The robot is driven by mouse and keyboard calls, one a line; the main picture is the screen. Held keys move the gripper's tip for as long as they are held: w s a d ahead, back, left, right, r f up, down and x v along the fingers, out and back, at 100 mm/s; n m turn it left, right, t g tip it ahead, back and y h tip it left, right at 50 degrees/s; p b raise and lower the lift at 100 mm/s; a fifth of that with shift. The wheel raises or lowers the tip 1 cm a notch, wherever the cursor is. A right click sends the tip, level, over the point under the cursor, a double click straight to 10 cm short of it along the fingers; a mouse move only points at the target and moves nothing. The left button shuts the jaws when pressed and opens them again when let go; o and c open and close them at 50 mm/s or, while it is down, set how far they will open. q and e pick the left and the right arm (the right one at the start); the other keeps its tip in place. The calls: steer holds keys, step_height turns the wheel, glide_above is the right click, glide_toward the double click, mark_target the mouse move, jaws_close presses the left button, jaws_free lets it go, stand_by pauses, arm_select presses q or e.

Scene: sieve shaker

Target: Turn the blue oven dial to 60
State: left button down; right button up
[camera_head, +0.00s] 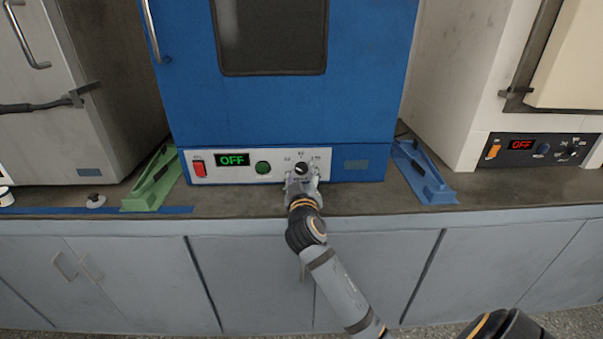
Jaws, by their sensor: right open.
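The blue oven (365,80) stands at the middle of the counter. Its white control panel (228,177) carries a display reading OFF (232,160), a red switch (199,169), a green button (263,168) and a black dial (301,169) with printed marks around it. My right gripper (302,182) is open at the dial, in front of and just below it. Its fingers hide the lower part of the dial and some marks. I cannot tell whether the fingers touch the dial. My left gripper is not in view.
A green holder (153,181) and a blue holder (422,174) stand beside the oven. A cream oven (450,75) with a display reading OFF is at the right, a grey cabinet (70,140) at the left. Clear counter (245,202) lies along the front edge.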

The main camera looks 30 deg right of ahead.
steer(key=v, duration=0.6)
stand_by(0.3)
